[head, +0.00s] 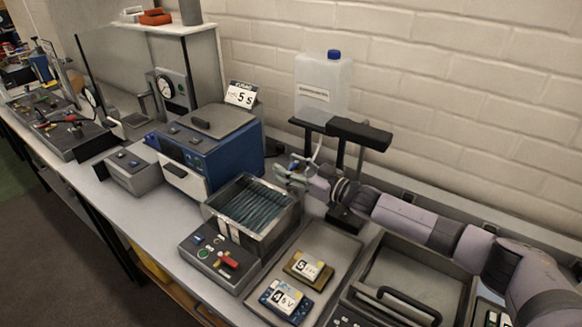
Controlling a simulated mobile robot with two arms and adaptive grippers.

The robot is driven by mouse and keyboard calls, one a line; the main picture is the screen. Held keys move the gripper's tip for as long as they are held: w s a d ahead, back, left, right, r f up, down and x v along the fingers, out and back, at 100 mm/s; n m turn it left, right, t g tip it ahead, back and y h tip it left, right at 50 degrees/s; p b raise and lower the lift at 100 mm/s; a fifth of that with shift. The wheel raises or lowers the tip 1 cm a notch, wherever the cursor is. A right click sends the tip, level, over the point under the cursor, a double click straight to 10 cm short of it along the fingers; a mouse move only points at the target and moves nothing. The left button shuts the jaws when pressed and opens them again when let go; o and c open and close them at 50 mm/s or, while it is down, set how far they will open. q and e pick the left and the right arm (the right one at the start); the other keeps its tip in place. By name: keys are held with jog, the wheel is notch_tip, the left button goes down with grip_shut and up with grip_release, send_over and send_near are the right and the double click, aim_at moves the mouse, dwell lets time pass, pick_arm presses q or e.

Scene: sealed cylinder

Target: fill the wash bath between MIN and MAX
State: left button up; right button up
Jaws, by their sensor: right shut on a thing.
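The wash bath looks to be the open metal tank (290,222) at the middle of the bench, with a dark, striped blue-green inside. Its level and any MIN or MAX marks are too small to read. A translucent container (323,88) with a blue cap and a white label stands on a dark stand (361,133) behind it. A thin pale tap or hose (318,149) hangs below the stand. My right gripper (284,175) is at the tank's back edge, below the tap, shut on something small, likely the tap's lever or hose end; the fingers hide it. My left gripper is out of view.
A control box (207,262) with a red switch stands in front of the tank. A blue machine (233,155) with a "5 s" sign (241,94) stands to the left. A tray (339,249) with two labelled blocks lies to the right, beside a grey bin (425,278).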

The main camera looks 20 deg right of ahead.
jog(key=shift+n+g+y, duration=0.4)
jog(key=shift+y, duration=0.1)
jog(key=o, duration=1.2)
jog(key=v, duration=1.2)
jog(key=shift+s, duration=0.1)
jog(key=shift+r, duration=0.1)
